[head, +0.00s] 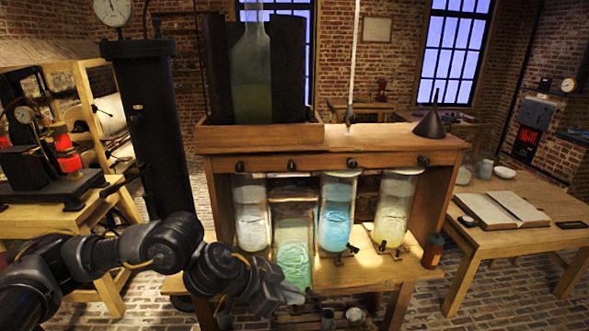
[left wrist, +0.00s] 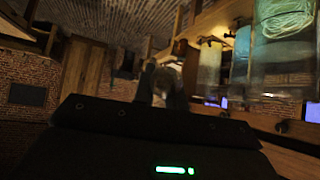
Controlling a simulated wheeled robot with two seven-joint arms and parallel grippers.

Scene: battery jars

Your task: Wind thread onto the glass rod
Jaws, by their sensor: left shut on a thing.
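My left gripper (head: 290,295) is low in front of the bench, just below the jar of green liquid (head: 293,250). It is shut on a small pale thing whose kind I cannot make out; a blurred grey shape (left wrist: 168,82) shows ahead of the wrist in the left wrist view. A thin, pale upright rod (head: 353,60) stands on the bench top, perhaps the glass rod. My right gripper is not in view.
The wooden bench (head: 400,146) holds hanging jars, including a blue one (head: 337,215) and a yellowish one (head: 394,210). A dark funnel (head: 430,122) stands at its top right. An open book (head: 502,210) lies on the right table. A black column (head: 150,120) stands left.

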